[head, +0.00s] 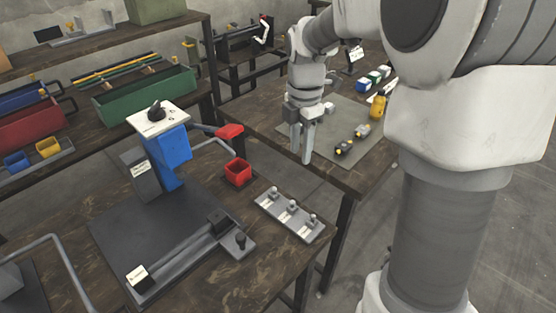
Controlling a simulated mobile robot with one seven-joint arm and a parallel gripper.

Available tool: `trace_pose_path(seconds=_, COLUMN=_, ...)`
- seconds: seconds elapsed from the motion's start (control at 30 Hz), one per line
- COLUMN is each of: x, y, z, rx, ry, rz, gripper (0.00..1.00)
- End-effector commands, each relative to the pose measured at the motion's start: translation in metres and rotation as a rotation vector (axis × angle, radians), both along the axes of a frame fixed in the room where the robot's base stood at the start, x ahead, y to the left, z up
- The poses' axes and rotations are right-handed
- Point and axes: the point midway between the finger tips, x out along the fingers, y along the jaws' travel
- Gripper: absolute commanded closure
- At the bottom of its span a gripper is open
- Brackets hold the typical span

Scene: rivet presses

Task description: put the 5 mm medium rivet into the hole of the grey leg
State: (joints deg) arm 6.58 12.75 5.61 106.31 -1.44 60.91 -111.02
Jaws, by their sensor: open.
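A light grey rack (262,205) on the near table holds three small upright metal pieces that look like rivets, one of them the middle piece (292,205). Their labels are too small to read, so I cannot tell which is the 5 mm medium rivet. A long grey bar (180,258) lies on the dark plate of the press; I cannot tell whether it is the grey leg, and no hole is clear. My gripper (301,156) is open and empty, fingers pointing down, in front of the far table's grey mat and beyond the rack in the picture.
A blue press (172,150) with a white top stands on the near table beside a red bin (238,172). Small yellow and black parts (345,147) lie on the grey mat (335,112). A green crate (150,95) stands on the back-left bench. A floor gap separates the tables.

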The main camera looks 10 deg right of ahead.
Motion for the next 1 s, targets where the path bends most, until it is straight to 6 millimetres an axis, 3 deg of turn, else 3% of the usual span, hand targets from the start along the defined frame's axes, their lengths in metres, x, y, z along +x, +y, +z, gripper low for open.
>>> trace_pose_path(seconds=0.5, x=-0.001, y=0.001, z=-0.1, rx=0.001, ry=0.007, rz=0.009, gripper=0.59)
trace_pose_path(seconds=0.83, x=0.0, y=0.003, z=-0.128, rx=0.001, ry=0.004, rz=0.008, gripper=0.59)
trace_pose_path(seconds=1.0, x=0.0, y=0.012, z=-0.154, rx=0.0, ry=0.005, rz=0.01, gripper=0.59)
